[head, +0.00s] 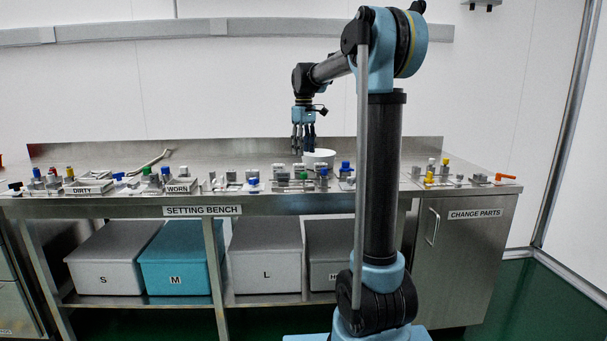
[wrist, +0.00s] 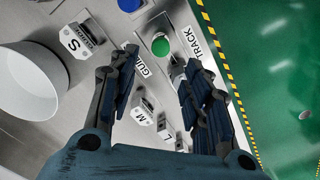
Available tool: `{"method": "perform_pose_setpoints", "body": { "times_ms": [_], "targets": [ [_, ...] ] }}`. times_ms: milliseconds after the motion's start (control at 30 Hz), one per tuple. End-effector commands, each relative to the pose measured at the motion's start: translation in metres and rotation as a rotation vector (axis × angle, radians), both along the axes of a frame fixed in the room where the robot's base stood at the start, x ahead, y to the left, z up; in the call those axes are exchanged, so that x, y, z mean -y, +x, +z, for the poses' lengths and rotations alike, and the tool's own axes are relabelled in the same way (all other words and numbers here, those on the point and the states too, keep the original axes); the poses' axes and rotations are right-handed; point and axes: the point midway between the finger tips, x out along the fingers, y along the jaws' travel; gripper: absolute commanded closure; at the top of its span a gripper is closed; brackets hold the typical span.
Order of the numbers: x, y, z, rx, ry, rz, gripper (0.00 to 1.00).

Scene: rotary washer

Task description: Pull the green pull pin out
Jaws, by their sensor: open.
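A round green knob, which looks like the head of the green pull pin (wrist: 160,46), stands on a metal block on the bench in the wrist view. It lies just beyond and between my fingertips. In the head view a small green knob (head: 303,175) sits below my gripper (head: 303,147). My gripper (wrist: 161,60) is open and empty, its fingers pointing down over the bench, one on each side of the green knob in the picture. It appears apart from the knob. The pin's shaft is hidden.
A blue knob (wrist: 129,5) is close beside the green one. A white round container (wrist: 28,82) stands to the left. Small blocks labelled S, M and L lie nearby. Another green knob (head: 146,170) is farther left on the crowded bench (head: 300,203).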

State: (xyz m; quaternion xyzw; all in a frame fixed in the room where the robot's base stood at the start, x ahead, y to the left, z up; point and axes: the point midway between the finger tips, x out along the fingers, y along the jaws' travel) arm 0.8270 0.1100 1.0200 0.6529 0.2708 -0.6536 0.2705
Motion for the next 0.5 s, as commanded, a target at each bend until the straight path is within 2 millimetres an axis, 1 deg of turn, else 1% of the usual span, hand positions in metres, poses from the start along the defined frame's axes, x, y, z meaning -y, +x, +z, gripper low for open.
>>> {"method": "perform_pose_setpoints", "body": {
  "times_ms": [33,300,500],
  "targets": [
    [0.0,0.0,-0.009,0.0,0.0,0.0,0.56],
    [0.0,0.0,-0.056,0.0,0.0,0.0,0.56],
    [0.0,0.0,-0.083,0.0,0.0,0.0,0.56]
  ]
}}
